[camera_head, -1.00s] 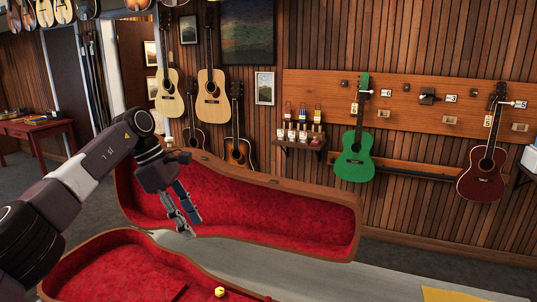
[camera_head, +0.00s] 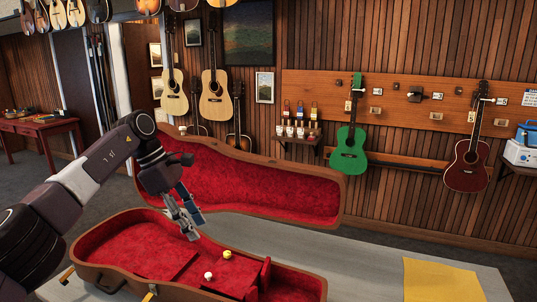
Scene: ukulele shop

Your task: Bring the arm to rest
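My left arm (camera_head: 85,190) comes in from the left. Its gripper (camera_head: 190,224) points down above the red-lined guitar case (camera_head: 95,255), with nothing seen between its fingers. The fingers look close together, but their gap is too small to judge. The case lies open on the grey table (camera_head: 365,262), its lid (camera_head: 250,188) raised behind. A yellow ball-like item (camera_head: 227,254) and a white one (camera_head: 208,276) lie inside the case. My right gripper is out of view.
A yellow cloth or sheet (camera_head: 440,281) lies at the table's right. A green ukulele (camera_head: 348,151) and a dark red one (camera_head: 467,165) hang on the wall board. A small shelf (camera_head: 298,141) holds little items. The table's middle right is clear.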

